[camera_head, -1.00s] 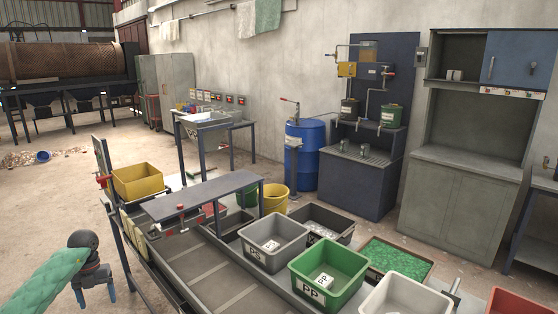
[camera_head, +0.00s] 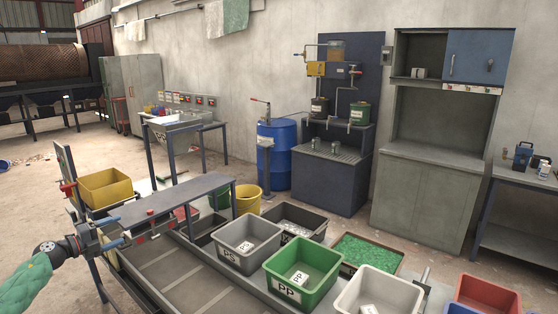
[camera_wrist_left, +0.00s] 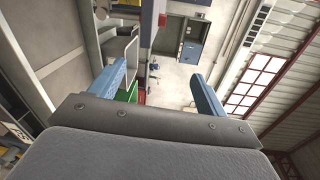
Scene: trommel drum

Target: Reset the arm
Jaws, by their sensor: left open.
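My left gripper (camera_head: 114,232) is at the lower left of the head view, by the near left end of the sorting bench (camera_head: 176,278). It points right, with its blue fingers spread apart and nothing between them. In the left wrist view both blue fingers (camera_wrist_left: 160,78) stand apart with an empty gap, and the room shows tilted behind them. My green-sleeved left arm comes in from the lower left corner. My right gripper is not in view.
A yellow bin (camera_head: 106,188) stands just beyond the left gripper. A raised grey shelf (camera_head: 175,198) crosses the bench. The grey PS bin (camera_head: 246,242), green PP bin (camera_head: 302,270) and a pale bin (camera_head: 378,294) line its right side. Open floor lies to the left.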

